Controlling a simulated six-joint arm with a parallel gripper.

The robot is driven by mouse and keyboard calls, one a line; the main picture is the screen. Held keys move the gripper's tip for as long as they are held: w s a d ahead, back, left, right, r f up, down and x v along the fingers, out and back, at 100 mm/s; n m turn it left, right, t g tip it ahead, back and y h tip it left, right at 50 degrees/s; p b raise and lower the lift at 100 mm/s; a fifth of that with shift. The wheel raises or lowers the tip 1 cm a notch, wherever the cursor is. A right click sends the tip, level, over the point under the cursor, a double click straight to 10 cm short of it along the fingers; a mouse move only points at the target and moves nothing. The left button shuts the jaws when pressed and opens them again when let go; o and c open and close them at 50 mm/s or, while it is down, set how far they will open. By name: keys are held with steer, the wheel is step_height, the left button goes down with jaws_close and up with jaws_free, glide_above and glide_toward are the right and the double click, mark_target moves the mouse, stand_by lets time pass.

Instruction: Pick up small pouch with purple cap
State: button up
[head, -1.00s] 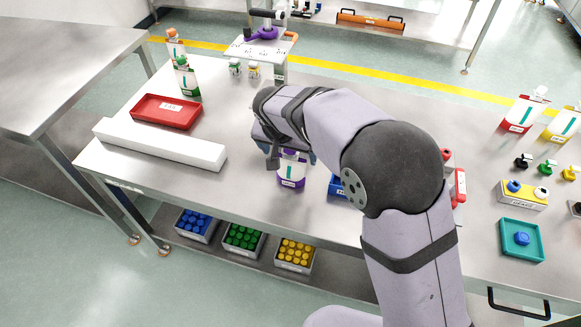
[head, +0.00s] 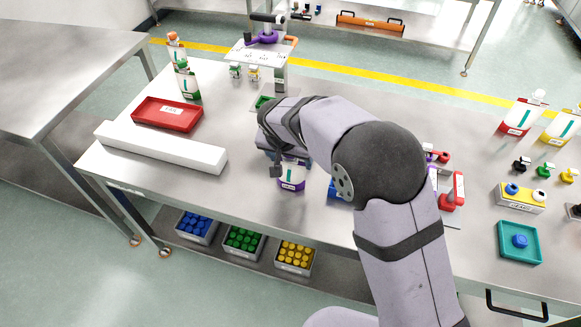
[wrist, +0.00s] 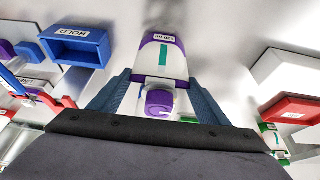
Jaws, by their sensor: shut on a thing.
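The small pouch (head: 290,179) is white with purple bands and a label. It is upright near the table's front edge, below my gripper (head: 288,160). In the wrist view the pouch (wrist: 162,58) points away from me with its purple cap (wrist: 160,102) nearest. My gripper (wrist: 158,92) is shut on the pouch, with one blue-grey finger on each side of it near the cap. In the head view my gripper hides the cap and the pouch's upper part. I cannot tell whether the pouch's base touches the table.
A blue box (wrist: 77,47) stands left of the pouch in the wrist view. A red tray (head: 166,114) and a long white block (head: 160,147) lie to the left in the head view. A stand with a purple part (head: 266,38) is at the back.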

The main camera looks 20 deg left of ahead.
steer(key=shift+r, duration=0.15)
step_height(320, 180, up, 10)
steer(key=shift+f+b, duration=0.1)
steer(key=shift+b, duration=0.85)
